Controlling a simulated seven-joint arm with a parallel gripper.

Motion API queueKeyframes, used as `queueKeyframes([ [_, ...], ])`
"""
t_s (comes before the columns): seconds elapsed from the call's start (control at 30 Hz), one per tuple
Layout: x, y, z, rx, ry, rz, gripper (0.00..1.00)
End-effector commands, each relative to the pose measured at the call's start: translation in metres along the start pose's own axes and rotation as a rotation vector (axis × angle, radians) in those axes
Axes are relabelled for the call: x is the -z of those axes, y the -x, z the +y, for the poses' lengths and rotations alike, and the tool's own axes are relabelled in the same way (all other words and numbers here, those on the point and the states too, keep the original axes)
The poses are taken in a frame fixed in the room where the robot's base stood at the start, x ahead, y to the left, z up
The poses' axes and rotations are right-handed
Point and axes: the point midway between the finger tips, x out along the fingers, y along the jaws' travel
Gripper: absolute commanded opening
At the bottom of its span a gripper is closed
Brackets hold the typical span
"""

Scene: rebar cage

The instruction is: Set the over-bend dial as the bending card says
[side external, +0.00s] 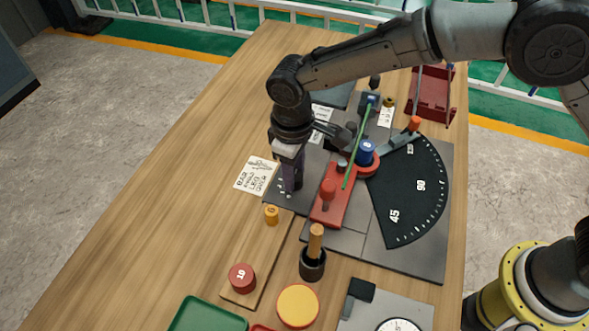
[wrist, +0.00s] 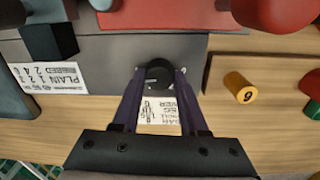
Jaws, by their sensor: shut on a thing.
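My gripper (side external: 289,191) points down at the near left corner of the dark bending plate. In the wrist view, my gripper (wrist: 160,80) is shut on a round black knob (wrist: 159,68), the over-bend dial. Small white marks around the dial show in the side view, but its setting cannot be read. A white bending card (side external: 256,175) lies on the wood just left of the dial. The bending card (wrist: 160,114) also shows between my fingers in the wrist view, partly covered. Its text is too small to read surely.
A green bar (side external: 354,146) crosses the bender beside a red clamp (side external: 328,192) and blue roller (side external: 367,152). A black angle fan (side external: 408,190) lies right. A wooden board (side external: 255,262) with orange and red pegs stands nearer. Another card (wrist: 50,77) lies left in the wrist view.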

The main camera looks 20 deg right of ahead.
Motion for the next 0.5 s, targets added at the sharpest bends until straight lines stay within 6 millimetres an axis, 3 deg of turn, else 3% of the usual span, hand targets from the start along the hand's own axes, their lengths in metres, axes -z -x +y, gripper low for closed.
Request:
queueKeyframes([
  [0.5,0.0011,0.0015,-0.0001,0.001,-0.111,-0.001,0.0],
])
